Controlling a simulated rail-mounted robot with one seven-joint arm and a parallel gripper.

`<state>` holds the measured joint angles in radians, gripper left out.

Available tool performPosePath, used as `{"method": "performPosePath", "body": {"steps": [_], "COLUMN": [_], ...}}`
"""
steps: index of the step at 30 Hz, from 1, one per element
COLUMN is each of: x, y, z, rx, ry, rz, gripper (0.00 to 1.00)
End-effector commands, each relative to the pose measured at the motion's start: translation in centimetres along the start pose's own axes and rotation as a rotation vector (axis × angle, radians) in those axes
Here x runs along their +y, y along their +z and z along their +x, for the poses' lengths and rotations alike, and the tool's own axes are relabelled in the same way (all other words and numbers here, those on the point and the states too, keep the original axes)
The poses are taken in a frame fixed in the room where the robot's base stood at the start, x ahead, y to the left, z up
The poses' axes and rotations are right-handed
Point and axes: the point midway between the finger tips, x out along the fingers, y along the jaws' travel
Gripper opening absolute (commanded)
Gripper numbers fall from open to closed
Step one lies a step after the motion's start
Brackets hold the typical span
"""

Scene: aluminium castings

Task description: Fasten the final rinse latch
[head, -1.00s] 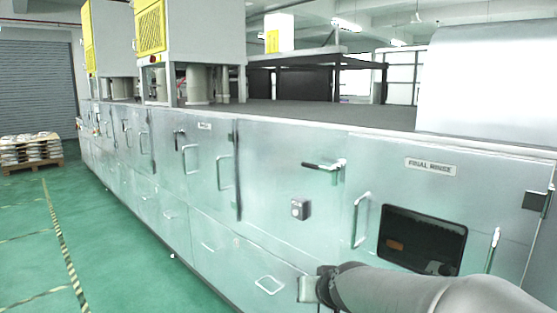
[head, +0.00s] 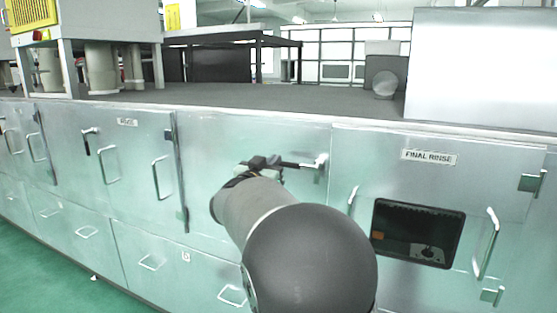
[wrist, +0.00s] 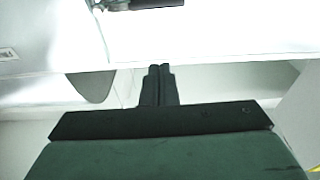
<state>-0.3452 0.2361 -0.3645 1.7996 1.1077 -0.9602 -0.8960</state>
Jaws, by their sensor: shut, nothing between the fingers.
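The final rinse latch (head: 308,164) is a lever with a dark grip and metal pivot, lying about horizontal on the panel just left of the final rinse door (head: 400,185). The door carries a FINAL RINSE label (head: 428,157) and looks flush with the panel. My gripper (head: 262,162) is at the left end of the lever in the head view, partly hidden by my arm. In the wrist view the shut, empty fingers (wrist: 158,85) point toward the panel, and the dark lever grip (wrist: 150,4) is at the top edge, apart from them.
The door has a dark window (head: 417,232), a left handle (head: 351,205) and a right handle (head: 487,243) that stick out. Hinges (head: 532,183) sit at its right edge. Another latch (head: 88,140) is on a panel farther left. Green floor (head: 60,285) is open at lower left.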

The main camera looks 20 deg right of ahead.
Motion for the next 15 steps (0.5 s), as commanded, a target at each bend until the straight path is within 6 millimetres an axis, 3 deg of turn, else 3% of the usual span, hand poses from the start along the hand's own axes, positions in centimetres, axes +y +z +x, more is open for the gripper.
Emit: {"method": "performPosePath", "body": {"steps": [8, 15], "x": [0.0, 0.0], "y": [0.0, -0.1], "z": [0.4, 4.1], "rx": [0.000, 0.000], "ry": [-0.002, 0.000], "rz": [-0.001, -0.002], "gripper": [0.00, 0.00]}}
